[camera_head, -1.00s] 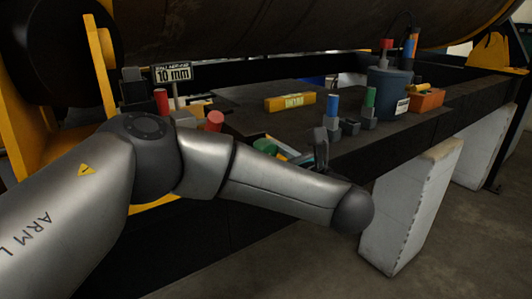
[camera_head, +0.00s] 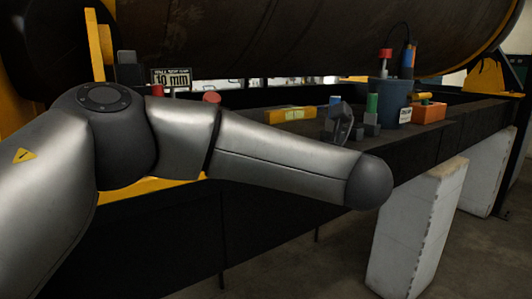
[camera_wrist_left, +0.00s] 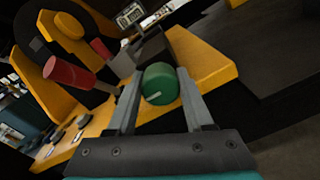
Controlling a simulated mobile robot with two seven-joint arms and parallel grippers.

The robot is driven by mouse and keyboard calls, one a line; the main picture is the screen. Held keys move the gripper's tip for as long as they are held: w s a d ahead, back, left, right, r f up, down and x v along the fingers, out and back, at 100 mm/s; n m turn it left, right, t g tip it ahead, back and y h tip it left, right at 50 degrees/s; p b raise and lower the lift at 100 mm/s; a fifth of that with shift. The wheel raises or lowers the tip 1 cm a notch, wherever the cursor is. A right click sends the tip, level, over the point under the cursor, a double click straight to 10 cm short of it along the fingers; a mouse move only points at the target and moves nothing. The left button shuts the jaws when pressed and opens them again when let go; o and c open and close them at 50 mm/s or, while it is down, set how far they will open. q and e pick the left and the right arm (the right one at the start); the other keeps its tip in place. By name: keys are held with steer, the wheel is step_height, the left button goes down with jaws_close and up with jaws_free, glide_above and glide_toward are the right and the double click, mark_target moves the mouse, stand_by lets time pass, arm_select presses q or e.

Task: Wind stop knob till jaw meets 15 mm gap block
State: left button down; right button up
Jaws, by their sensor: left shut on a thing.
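In the left wrist view, a round green knob (camera_wrist_left: 160,84) with a pale mark on its face sits between the two fingers of my left gripper (camera_wrist_left: 158,80). The gripper is shut on it. The knob is in front of a yellow bracket (camera_wrist_left: 210,65). In the head view my left arm hides the knob and most of the gripper. I cannot make out the jaw or a 15 mm gap block for certain. My right gripper is in neither view.
A red cylinder (camera_wrist_left: 70,74) sticks out left of the gripper. On the dark bench, a yellow labelled block (camera_head: 290,115), a green-topped piece (camera_head: 372,104), a blue bin (camera_head: 391,103) and an orange box (camera_head: 428,112) stand to the right. A large drum (camera_head: 290,40) overhangs the back.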

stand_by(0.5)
arm_select(q)
steer(key=shift+c, duration=1.5)
jaws_free()
